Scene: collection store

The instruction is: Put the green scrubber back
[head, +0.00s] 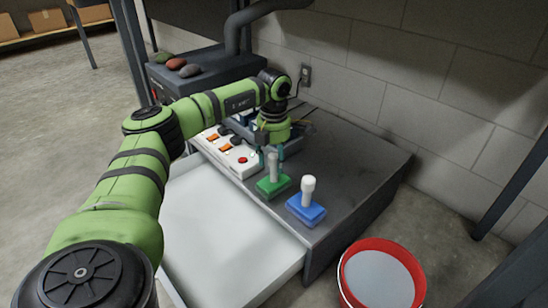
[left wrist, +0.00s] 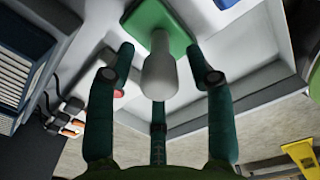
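The green scrubber (head: 274,188), a green block with an upright pale grey handle, stands on the dark bench top near its front edge. In the left wrist view its green base (left wrist: 178,20) is at the top and its handle (left wrist: 159,78) points toward the camera. My left gripper (head: 273,153) is just above it, pointing down. In the left wrist view the fingers (left wrist: 160,52) are spread on both sides of the handle, with gaps visible. My right gripper is not in view.
A blue scrubber (head: 306,209) with a white handle stands close to the right. A white panel (head: 226,152) with orange switches and a red button is to the left. A pale open drawer (head: 225,235) juts out in front. A red-rimmed bucket (head: 384,247) stands on the floor. Stones (head: 176,64) lie behind.

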